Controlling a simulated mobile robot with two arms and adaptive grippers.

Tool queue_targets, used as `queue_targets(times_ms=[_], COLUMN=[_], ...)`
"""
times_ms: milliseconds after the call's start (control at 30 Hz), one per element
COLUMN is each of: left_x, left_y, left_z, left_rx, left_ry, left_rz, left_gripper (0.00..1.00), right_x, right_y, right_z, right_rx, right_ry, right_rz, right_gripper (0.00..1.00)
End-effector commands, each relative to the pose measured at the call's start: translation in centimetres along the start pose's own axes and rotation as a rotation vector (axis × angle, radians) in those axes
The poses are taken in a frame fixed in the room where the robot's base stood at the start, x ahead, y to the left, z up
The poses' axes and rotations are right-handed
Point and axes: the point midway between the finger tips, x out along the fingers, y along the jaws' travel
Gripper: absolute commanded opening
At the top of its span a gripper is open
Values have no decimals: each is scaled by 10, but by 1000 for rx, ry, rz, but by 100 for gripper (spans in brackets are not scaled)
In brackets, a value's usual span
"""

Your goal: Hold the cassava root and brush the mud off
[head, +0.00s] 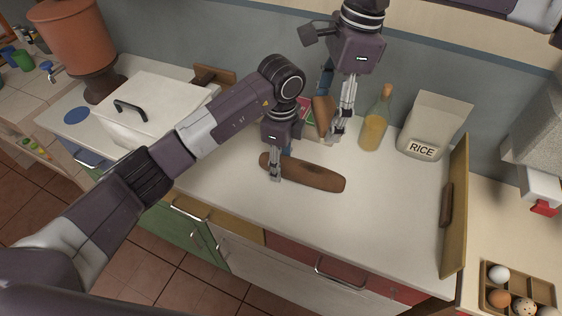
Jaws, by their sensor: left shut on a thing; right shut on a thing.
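The cassava root (318,179), long and brown, lies on the white counter in the middle of the head view. A darker patch that looks like mud shows on its upper side. My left gripper (275,177) points down and is shut on the root near its left end. My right gripper (341,133) is behind and above the root, apart from it, shut on a brown wooden-looking thing that seems to be the brush (322,112). The brush's bristles cannot be made out.
A bottle (374,126) and a rice bag (433,127) stand at the back right. An upright wooden board (456,215) edges the counter's right side. A white lidded box (150,108) stands left. The counter right of the root is clear.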

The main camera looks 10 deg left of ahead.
Motion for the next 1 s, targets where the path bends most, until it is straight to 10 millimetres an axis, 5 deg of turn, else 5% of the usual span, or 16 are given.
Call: queue_targets(times_ms=[67,100,267,667,1000], left_x=[0,0,0,-9,-76], left_y=[0,0,0,-1,-2], left_z=[0,0,0,0,0], left_rx=[0,0,0,0,1], left_ry=[0,0,0,1,-1], left_rz=[-1,-1,-1,-3,-5], left_gripper=[3,44,62,63,63], right_x=[0,0,0,0,0], right_y=[0,0,0,0,0], right_z=[0,0,0,0,0], right_rx=[0,0,0,0,0], right_ry=[0,0,0,0,0], right_rz=[0,0,0,0,0], right_gripper=[53,53,53,53,53])
